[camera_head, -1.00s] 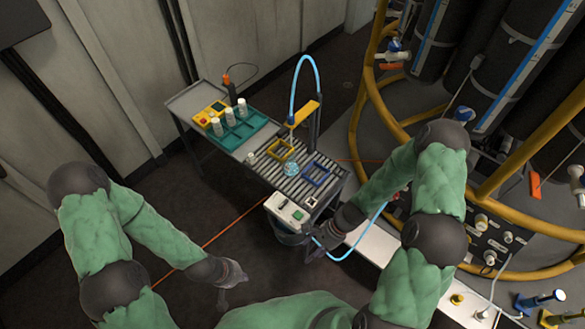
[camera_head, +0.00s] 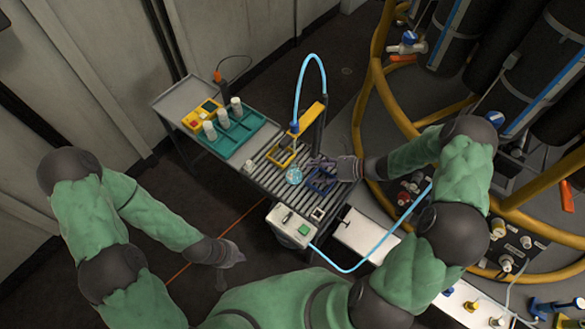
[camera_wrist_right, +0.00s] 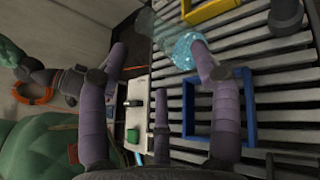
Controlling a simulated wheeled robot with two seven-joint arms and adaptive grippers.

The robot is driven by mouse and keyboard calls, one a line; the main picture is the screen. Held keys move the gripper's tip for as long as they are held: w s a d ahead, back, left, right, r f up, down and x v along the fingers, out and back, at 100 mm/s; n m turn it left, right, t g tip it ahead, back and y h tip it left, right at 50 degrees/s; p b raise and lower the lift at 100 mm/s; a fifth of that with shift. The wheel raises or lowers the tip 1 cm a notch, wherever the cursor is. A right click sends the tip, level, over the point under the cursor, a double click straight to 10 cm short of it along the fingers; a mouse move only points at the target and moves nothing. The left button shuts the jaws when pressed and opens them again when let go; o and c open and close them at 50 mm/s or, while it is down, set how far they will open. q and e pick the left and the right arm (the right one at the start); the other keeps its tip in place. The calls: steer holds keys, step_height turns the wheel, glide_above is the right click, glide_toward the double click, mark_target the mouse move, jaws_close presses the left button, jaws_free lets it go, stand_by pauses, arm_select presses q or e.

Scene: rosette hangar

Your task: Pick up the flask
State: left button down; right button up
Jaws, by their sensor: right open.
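The flask (camera_head: 294,175) is a small clear vessel with speckled light-blue contents, on the roller table between a yellow frame and a blue frame. In the right wrist view the flask (camera_wrist_right: 183,50) shows at the top centre, its clear upper part reaching up and left. My right gripper (camera_head: 318,164) is open over the rollers, just right of the flask. In the wrist view its purple fingers (camera_wrist_right: 160,72) are spread, and one fingertip overlaps the flask's right edge; I cannot tell whether they touch. My left gripper (camera_head: 227,260) hangs over the floor, away from the table; its fingers are unclear.
The blue frame (camera_head: 321,181) lies beneath my right gripper; it also shows in the wrist view (camera_wrist_right: 249,110). The yellow frame (camera_head: 282,151) lies behind the flask. A yellow post (camera_head: 311,116) with a blue hose stands nearby. A teal rack (camera_head: 232,139) holds white containers.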

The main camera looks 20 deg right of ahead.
mark_target(296, 170)
steer(key=b+x, duration=0.1)
steer(key=x, duration=0.2)
steer(key=shift+w+a+f, duration=0.1)
steer(key=shift+a+f, duration=0.1)
steer(key=shift+a, duration=0.15)
steer(key=shift+r+b+x, duration=0.15)
steer(key=shift+b+x, duration=0.45)
steer(key=shift+x, duration=0.7)
steer(key=shift+r+b+x, duration=0.15)
steer(key=shift+b+x, duration=0.45)
steer(key=shift+x, duration=0.75)
steer(key=shift+a, duration=0.1)
steer(key=c, duration=1)
steer(key=shift+s, duration=0.2)
